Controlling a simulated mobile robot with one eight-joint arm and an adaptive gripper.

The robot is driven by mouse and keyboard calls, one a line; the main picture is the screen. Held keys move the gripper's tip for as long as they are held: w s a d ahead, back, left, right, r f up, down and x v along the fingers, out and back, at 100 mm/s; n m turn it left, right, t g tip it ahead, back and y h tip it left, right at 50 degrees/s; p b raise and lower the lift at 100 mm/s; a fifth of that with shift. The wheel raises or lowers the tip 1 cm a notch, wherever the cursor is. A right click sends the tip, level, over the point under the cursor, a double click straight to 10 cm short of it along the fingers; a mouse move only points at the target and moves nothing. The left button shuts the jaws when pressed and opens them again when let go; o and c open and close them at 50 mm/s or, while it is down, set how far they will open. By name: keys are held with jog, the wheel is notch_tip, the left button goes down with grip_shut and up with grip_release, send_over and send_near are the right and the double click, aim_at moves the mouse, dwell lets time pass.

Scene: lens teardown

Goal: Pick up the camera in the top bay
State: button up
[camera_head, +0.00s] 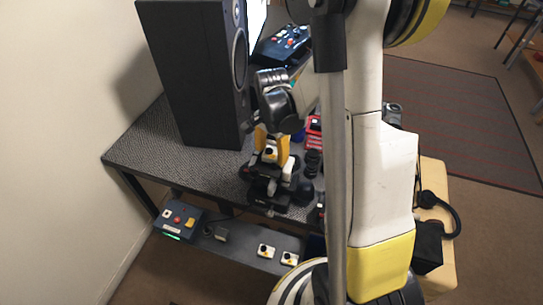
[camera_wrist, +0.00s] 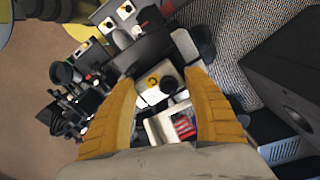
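My gripper (camera_head: 272,146) points down over a black rack-like stand (camera_head: 262,190) on the dark table. Its yellow fingers are spread apart in the wrist view (camera_wrist: 160,82). In the head view a pale patch with a dark dot (camera_head: 270,154) shows between the fingers. I cannot tell whether the fingers touch it. My arm hides much of the table to the right.
A tall black speaker (camera_head: 200,80) stands to the left of the gripper, close to my wrist. A lower shelf holds a button box (camera_head: 180,220) and white boxes with yellow dots (camera_head: 267,250).

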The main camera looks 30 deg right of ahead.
jog(key=c, duration=0.4)
jog(key=shift+c, duration=0.3)
jog(key=shift+r, duration=0.1)
